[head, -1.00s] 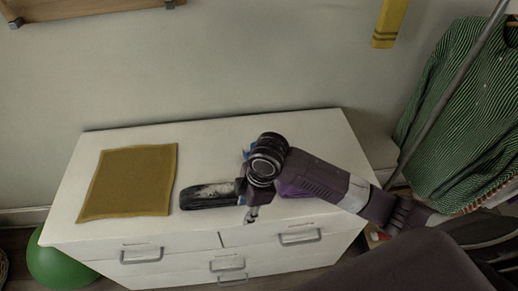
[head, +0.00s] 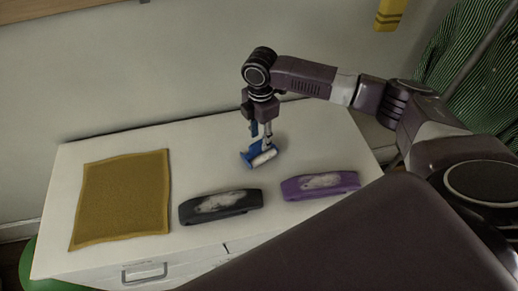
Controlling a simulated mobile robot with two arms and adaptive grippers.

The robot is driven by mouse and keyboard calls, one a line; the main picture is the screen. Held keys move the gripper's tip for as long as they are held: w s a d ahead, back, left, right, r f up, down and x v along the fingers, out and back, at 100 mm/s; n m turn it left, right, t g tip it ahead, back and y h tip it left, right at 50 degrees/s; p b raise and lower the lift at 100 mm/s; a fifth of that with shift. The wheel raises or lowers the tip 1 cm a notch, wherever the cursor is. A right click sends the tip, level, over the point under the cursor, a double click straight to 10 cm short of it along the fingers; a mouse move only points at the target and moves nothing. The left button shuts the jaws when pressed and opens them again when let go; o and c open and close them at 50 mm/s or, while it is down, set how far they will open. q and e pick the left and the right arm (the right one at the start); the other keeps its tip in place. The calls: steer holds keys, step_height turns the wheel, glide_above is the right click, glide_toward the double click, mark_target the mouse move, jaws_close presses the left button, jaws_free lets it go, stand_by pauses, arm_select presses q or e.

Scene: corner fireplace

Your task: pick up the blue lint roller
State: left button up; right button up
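The blue lint roller (head: 248,159) has a blue handle and a pale roller head. It is in the head view above the far middle part of the white dresser top, handle up and head down. My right gripper (head: 262,136) points down and its fingers are closed around the handle. Part of the handle is hidden by the fingers. I cannot tell for sure whether the roller head is clear of the dresser top. My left gripper is not in view.
The white dresser (head: 210,150) also bears a mustard cloth (head: 122,198) at left, a black curved object (head: 221,205) and a purple one (head: 320,185) in front of the roller. A wall stands behind. A green striped shirt (head: 470,65) hangs at right.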

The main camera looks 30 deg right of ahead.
mark_target(259, 142)
steer(key=f, duration=0.3)
steer(key=shift+w+a+p, duration=0.1)
steer(key=shift+w+p, duration=0.1)
steer(key=shift+p, duration=0.2)
steer(key=shift+f, duration=0.55)
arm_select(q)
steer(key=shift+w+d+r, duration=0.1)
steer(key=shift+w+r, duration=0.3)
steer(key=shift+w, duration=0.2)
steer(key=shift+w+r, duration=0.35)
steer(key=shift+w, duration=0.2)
arm_select(e)
jaws_close()
